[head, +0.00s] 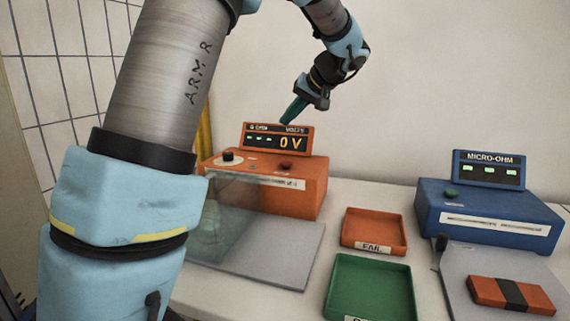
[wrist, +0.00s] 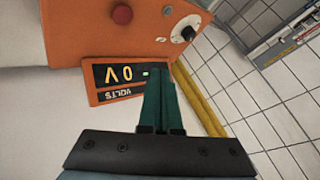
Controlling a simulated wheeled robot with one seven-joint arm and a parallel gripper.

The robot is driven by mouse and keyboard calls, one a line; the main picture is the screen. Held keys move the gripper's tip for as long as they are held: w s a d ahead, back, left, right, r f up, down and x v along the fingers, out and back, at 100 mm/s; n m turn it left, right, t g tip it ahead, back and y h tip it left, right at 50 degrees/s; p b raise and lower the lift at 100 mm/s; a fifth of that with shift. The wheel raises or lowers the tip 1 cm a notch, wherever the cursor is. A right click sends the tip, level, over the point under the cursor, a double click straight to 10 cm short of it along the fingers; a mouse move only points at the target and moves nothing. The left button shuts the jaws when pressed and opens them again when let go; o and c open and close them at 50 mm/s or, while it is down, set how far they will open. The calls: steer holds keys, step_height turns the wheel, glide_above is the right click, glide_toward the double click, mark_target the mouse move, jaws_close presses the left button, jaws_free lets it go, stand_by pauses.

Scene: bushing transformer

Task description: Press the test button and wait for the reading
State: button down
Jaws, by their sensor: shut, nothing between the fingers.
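The orange tester (head: 290,198) stands on the bench at the back, its raised display (head: 278,137) reading "0 V" beside dashes. That display also shows upside down in the wrist view (wrist: 125,75). A red button (head: 286,166) sits on the tester's top, also in the wrist view (wrist: 122,14). The blue MICRO-OHM unit (head: 490,218) at right has a green button (head: 451,193) and a display (head: 489,171) with green dashes. My gripper (head: 287,120) is shut and empty, its green fingers (wrist: 161,75) pointing down close to the orange tester's display, apart from both buttons.
A black knob (head: 228,157) sits on the orange tester. A clear cover (head: 225,215) stands at its front, partly behind my arm. A red FAIL tray (head: 375,225), a green tray (head: 370,290) and an orange block with a black band (head: 511,294) lie at the front.

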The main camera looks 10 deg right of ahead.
steer(key=b, duration=0.5)
glide_above(289, 164)
step_height(289, 164, down, 8)
steer(key=shift+w+r, duration=0.15)
steer(key=shift+r, duration=0.05)
steer(key=shift+f+b, duration=0.45)
steer(key=shift+f, duration=0.15)
stand_by(1.2)
steer(key=shift+f+b, duration=0.45)
steer(key=shift+b, duration=0.15)
steer(key=shift+f+b, duration=0.5)
steer(key=shift+b, duration=0.05)
stand_by(0.5)
steer(key=shift+r, duration=0.1)
steer(key=shift+r+p, duration=0.5)
steer(key=shift+r, duration=0.35)
steer(key=shift+r, duration=0.1)
steer(key=shift+r+p, duration=1.45)
steer(key=shift+r, duration=0.95)
